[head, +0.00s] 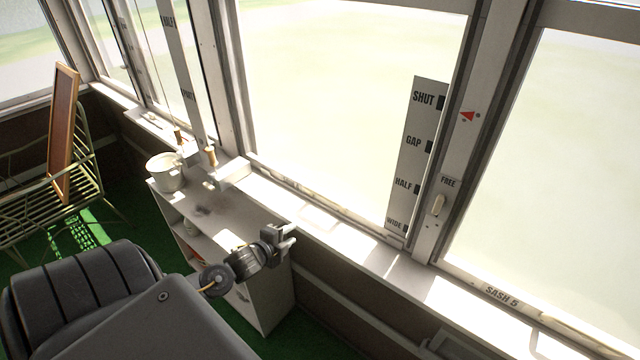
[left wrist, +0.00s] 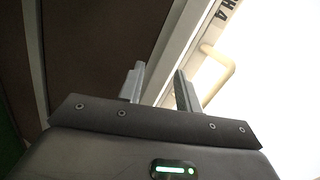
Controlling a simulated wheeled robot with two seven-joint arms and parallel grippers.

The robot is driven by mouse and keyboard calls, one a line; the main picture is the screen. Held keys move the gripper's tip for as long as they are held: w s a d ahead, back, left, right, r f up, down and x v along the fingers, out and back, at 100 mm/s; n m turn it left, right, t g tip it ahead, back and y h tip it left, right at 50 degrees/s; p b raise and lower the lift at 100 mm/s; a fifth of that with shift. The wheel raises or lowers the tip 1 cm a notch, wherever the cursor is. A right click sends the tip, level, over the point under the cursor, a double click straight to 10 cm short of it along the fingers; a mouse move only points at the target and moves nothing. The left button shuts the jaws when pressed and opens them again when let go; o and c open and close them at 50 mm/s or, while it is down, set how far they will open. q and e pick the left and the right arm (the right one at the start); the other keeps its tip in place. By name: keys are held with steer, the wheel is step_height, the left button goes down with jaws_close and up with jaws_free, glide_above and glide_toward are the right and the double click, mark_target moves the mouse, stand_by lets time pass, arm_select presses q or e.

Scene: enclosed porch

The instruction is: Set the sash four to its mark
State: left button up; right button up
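The large middle window pane (head: 340,90) shows in the head view; a label ending in "H 4" (left wrist: 226,10) shows in the left wrist view. A marked strip (head: 411,165) reads SHUT, GAP, HALF and WIDE from top to bottom. A red triangle (head: 468,116) sits on the post right of it, between the heights of SHUT and GAP. Below is a FREE plate (head: 449,182) with a pale latch knob (head: 437,205). My left gripper (head: 287,237) is open and empty, below the sill. A cream handle (left wrist: 218,72) is beyond its fingertips, apart from them. My right gripper is out of view.
A green metal bench (head: 35,215) bearing a framed board is at the far left. Another window labelled SASH 5 (head: 502,296) is at the right.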

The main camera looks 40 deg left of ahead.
mark_target(318, 195)
arm_select(q)
step_height(318, 195, up, 12)
steer(key=w+d+m+t+h, duration=0.1)
steer(key=w+d+m+t, duration=0.1)
steer(key=m, duration=0.1)
steer(key=w+p, duration=0.1)
steer(key=w, duration=0.2)
steer(key=w+f+p, duration=0.1)
steer(key=w, duration=0.2)
steer(key=w+f+p, duration=0.1)
steer(key=w, duration=0.2)
steer(key=shift+w+f, duration=0.1)
steer(key=shift+w, duration=0.1)
steer(key=shift+w+f, duration=0.25)
steer(key=shift+w, duration=0.3)
jaws_close()
